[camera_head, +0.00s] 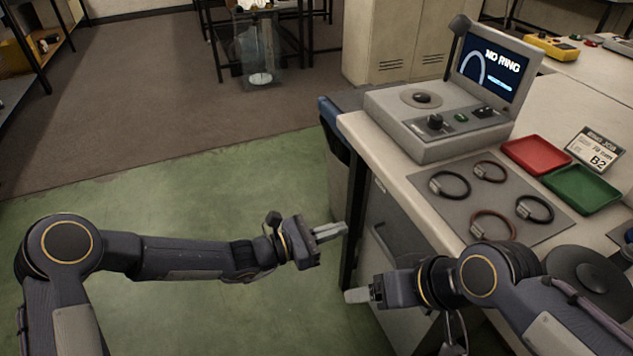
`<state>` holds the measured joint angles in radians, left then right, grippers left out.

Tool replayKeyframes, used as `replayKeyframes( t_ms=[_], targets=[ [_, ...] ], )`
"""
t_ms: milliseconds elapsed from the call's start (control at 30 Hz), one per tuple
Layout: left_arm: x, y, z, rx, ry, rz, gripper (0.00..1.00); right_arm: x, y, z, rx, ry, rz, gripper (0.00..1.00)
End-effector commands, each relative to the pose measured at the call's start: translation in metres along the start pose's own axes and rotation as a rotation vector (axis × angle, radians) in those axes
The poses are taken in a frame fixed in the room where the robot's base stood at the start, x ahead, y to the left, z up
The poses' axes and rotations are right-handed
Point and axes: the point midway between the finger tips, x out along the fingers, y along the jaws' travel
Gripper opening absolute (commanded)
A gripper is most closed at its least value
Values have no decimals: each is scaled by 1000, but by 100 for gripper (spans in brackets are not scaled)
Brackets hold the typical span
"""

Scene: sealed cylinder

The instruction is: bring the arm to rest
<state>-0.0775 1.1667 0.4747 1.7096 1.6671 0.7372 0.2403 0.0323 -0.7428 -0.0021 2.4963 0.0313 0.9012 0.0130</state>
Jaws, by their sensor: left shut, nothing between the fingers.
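My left gripper (330,231) is at the end of the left arm, over the green floor and left of the workbench. Its fingers are together and hold nothing. My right gripper (357,295) is in front of the bench's near side, pointing left. Its fingertips are small and seen end-on, so I cannot tell if they are open or shut. Neither gripper touches the things on the bench.
The workbench (398,165) carries a tester with a screen reading "NO RING" (440,125), a grey mat (540,232) with several rings, a red tray (536,155), a green tray (582,189) and a B2 card (595,148). Floor at left (200,185) is clear.

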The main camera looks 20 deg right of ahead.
Motion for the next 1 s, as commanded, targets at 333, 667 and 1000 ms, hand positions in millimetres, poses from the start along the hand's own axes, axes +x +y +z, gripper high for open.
replayKeyframes(
  t_ms=[333, 667, 1000],
  targets=[
    [-31, -3, 30, 198, 48, -46, 0, 0, 0, 0, 0, 0, 0, 74],
    [-163, -47, 92, 881, 346, -234, 0, 0, 0, 0, 0, 0, 0, 74],
    [-308, -114, 104, 1373, 801, -417, 0, 0, 0, 0, 0, 0, 0, 74]
  ],
)
